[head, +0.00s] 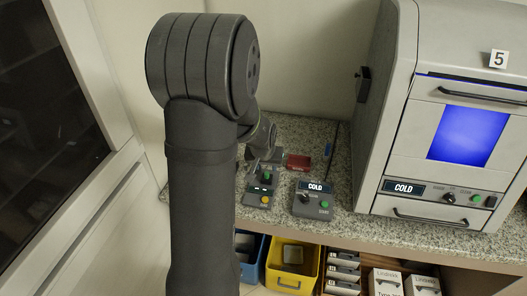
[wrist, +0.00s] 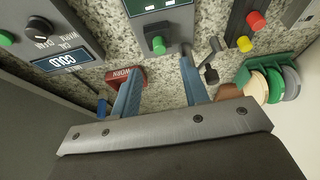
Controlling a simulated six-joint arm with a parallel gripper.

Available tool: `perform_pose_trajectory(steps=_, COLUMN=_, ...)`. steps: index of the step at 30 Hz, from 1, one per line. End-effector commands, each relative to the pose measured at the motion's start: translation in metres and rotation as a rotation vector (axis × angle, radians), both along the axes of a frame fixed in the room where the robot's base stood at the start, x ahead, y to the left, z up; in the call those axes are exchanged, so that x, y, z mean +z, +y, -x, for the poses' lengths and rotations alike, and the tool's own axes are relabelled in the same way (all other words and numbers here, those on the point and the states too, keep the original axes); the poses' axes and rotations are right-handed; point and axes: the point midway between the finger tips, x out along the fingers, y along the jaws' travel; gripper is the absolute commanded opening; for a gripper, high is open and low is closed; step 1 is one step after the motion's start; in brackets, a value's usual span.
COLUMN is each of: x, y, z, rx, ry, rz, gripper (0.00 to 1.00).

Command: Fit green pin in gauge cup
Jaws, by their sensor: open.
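A small green-topped piece (wrist: 158,44) shows in the wrist view, upright in a small grey block at the edge of a grey unit with a lit green display (wrist: 150,6). It looks like the green pin in the gauge cup, but I cannot tell how deep it sits. In the head view it is a green spot (head: 267,174) behind the display. My gripper (wrist: 162,64) is open and empty, its two blue fingers pointing toward the green piece, with one on either side of it in the picture. In the head view my arm partly hides the gripper.
A red WORN tray (wrist: 128,76) lies by the left finger. A COLD control box (wrist: 50,40) stands left. A black lever (wrist: 210,74) and a green rack of round discs (wrist: 262,80) are right. A big COLD machine (head: 440,120) fills the counter's right side.

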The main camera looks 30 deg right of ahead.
Motion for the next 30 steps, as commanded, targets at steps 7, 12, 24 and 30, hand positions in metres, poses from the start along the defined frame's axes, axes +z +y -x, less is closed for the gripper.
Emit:
perform_pose_trajectory(steps=7, x=0.043, y=0.011, z=0.013, rx=0.000, ry=-0.002, rz=0.002, gripper=0.41)
perform_pose_trajectory(steps=12, x=0.070, y=0.019, z=0.021, rx=0.000, ry=-0.002, rz=0.002, gripper=0.41)
perform_pose_trajectory(steps=24, x=0.102, y=0.029, z=0.032, rx=0.000, ry=0.001, rz=-0.001, gripper=0.41)
perform_pose_trajectory(steps=30, x=0.102, y=0.029, z=0.032, rx=0.000, ry=0.001, rz=-0.001, gripper=0.41)
